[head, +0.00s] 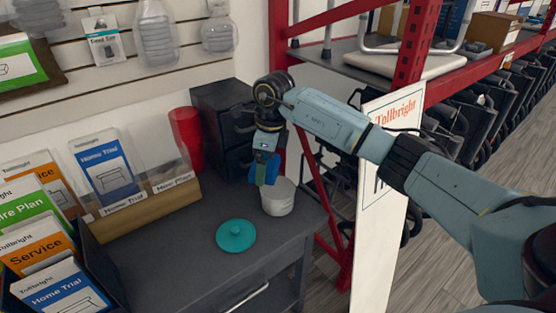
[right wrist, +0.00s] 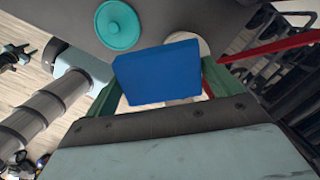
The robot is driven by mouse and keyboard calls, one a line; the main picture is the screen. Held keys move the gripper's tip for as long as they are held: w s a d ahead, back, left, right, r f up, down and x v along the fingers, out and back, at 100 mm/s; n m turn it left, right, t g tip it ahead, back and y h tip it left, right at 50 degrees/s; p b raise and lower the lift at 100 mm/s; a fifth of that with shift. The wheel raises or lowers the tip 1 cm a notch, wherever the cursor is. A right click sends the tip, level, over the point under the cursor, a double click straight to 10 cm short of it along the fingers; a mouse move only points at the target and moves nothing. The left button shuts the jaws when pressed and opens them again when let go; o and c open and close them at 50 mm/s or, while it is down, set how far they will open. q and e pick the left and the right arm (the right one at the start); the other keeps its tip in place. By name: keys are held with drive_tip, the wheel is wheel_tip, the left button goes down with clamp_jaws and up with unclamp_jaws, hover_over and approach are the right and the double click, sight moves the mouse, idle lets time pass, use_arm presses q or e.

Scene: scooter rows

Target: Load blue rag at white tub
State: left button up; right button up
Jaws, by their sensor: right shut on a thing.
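The white tub (head: 279,199) stands on the dark desk near its right edge, and part of its rim shows behind the rag in the right wrist view (right wrist: 204,46). My right gripper (head: 264,172) reaches in from the right and is shut on the blue rag (right wrist: 158,73). The rag (head: 254,166) hangs at the tub's left rim, partly in front of the tub. I cannot tell whether it touches the rim. A teal lid (head: 236,236) lies flat on the desk to the left of the tub. My left gripper is out of view.
The desk top (head: 175,252) is clear left of the lid. A wooden brochure holder (head: 150,207), a red cup (head: 187,138) and a black drawer unit (head: 222,110) stand behind. A Tollbright sign (head: 383,190) and red shelving (head: 408,60) stand to the right.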

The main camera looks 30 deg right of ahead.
sight(279, 154)
drive_tip(key=d+m, duration=0.1)
drive_tip(key=m, duration=0.1)
drive_tip(key=d+f+m, duration=0.1)
drive_tip(key=m, duration=0.1)
drive_tip(key=w+d+m, duration=0.1)
drive_tip(key=m, duration=0.1)
drive_tip(key=shift+d+f+h, duration=0.15)
drive_tip(key=shift+f+h, duration=0.15)
drive_tip(key=m, duration=0.1)
drive_tip(key=d+m, duration=0.1)
drive_tip(key=shift+w+d+f+m, duration=0.15)
drive_tip(key=shift+f+m, duration=0.15)
drive_tip(key=shift+f, duration=0.1)
wheel_tip(279, 154, down, 3)
drive_tip(key=shift+r+b, duration=0.2)
drive_tip(key=shift+b, duration=1.05)
wheel_tip(279, 154, down, 3)
drive_tip(key=shift+r+b, duration=0.2)
drive_tip(key=shift+b, duration=1.05)
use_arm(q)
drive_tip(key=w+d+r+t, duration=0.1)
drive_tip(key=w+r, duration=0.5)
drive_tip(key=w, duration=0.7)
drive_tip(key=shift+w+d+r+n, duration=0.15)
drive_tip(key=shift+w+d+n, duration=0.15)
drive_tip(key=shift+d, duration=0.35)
use_arm(e)
drive_tip(key=shift+f, duration=0.3)
